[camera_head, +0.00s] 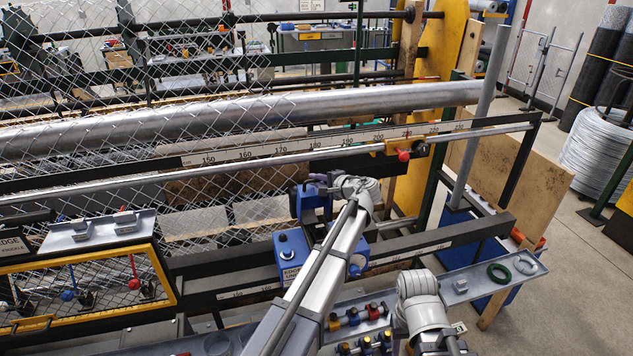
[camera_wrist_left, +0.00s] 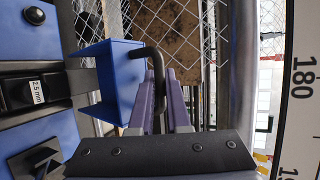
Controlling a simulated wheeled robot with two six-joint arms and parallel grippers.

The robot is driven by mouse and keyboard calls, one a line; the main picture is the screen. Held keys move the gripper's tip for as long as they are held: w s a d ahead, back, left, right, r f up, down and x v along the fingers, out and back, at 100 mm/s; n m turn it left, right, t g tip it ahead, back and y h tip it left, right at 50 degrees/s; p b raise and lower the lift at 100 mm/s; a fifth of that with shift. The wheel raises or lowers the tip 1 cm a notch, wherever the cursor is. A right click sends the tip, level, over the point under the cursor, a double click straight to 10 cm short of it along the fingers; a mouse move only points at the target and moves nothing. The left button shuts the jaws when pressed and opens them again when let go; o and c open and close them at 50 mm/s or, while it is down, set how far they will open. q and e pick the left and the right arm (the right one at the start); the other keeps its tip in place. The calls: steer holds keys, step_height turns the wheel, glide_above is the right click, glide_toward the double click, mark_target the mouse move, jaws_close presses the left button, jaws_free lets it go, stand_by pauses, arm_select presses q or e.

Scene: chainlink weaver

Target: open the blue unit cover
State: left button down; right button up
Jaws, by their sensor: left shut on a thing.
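In the left wrist view a blue box-shaped cover (camera_wrist_left: 112,75) carries a bent black handle (camera_wrist_left: 151,58). My left gripper (camera_wrist_left: 163,88) is shut on this handle, with its purple fingers on either side of the bar. In the head view my left gripper (camera_head: 318,180) is at the upper blue part, mostly hidden by its own wrist. My right gripper is not seen.
Chain-link mesh (camera_head: 240,185) hangs behind the unit. A numbered scale rail (camera_head: 290,145) and a grey rod cross above. A yellow-framed window panel (camera_head: 85,290) stands at left. A tray (camera_head: 385,298) with small coloured parts and rings lies in front. A black block marked 2.5 mm (camera_wrist_left: 35,91) is beside the cover.

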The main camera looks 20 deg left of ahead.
arm_select(q)
steer(key=c, duration=0.9)
jaws_free()
steer(key=shift+d, duration=0.1)
steer(key=shift+p+v, duration=1.3)
steer(key=shift+v, duration=2.6)
